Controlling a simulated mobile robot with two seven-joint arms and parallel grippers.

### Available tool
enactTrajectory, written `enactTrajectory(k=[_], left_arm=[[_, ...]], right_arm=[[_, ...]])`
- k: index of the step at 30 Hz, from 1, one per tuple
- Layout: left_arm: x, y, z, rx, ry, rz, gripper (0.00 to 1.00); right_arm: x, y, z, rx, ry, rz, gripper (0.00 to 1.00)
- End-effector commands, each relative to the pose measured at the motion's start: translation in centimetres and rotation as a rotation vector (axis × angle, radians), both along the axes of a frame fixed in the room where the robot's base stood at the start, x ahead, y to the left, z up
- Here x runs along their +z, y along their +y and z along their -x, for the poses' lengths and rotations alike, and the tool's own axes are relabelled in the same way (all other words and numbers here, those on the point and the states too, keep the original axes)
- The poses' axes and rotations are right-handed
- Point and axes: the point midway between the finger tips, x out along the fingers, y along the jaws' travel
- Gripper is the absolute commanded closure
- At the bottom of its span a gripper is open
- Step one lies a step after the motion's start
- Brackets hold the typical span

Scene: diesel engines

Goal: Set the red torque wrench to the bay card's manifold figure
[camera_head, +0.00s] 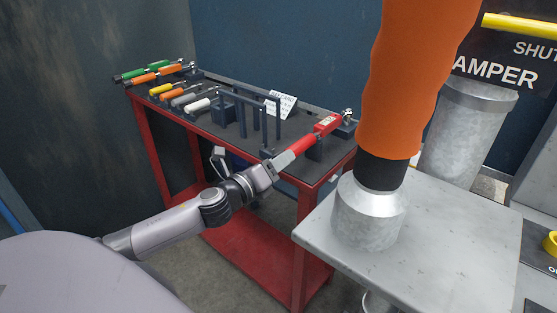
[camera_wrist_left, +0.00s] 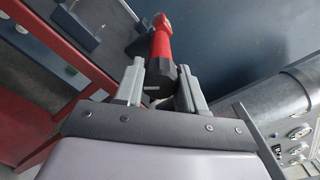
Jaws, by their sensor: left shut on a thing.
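The red torque wrench (camera_head: 318,132) lies along the near right end of the workbench, its ratchet head toward the back right on dark supports. My left gripper (camera_head: 283,161) is shut on the near end of its handle, at the bench's front edge. In the left wrist view the fingers (camera_wrist_left: 160,88) sit either side of the wrench's dark end, and its red body (camera_wrist_left: 160,42) runs away from them. The white bay card (camera_head: 283,103) stands tilted on the bench behind a dark frame; its print is too small to read. My right gripper is not in view.
The red-framed bench (camera_head: 230,140) holds several other wrenches with green, orange (camera_head: 158,74), yellow and white handles at the left. A large orange hose (camera_head: 415,75) on a metal fitting rises at right above a grey metal surface (camera_head: 440,250). A blue wall stands behind.

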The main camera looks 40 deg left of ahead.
Motion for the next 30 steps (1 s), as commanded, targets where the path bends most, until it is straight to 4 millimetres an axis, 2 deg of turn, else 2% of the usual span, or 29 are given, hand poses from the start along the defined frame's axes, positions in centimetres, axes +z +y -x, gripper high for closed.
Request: enactTrajectory(k=[15,21,30], left_arm=[[0.0,0.0,0.0,0.002,0.037,0.449,0.91],[0.0,0.0,0.0,0.001,0.045,0.558,0.91],[-0.1,0.0,0.0,0.001,0.051,0.633,0.91]], right_arm=[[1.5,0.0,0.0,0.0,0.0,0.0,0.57],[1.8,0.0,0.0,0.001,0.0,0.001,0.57],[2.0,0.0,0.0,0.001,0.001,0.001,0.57]])
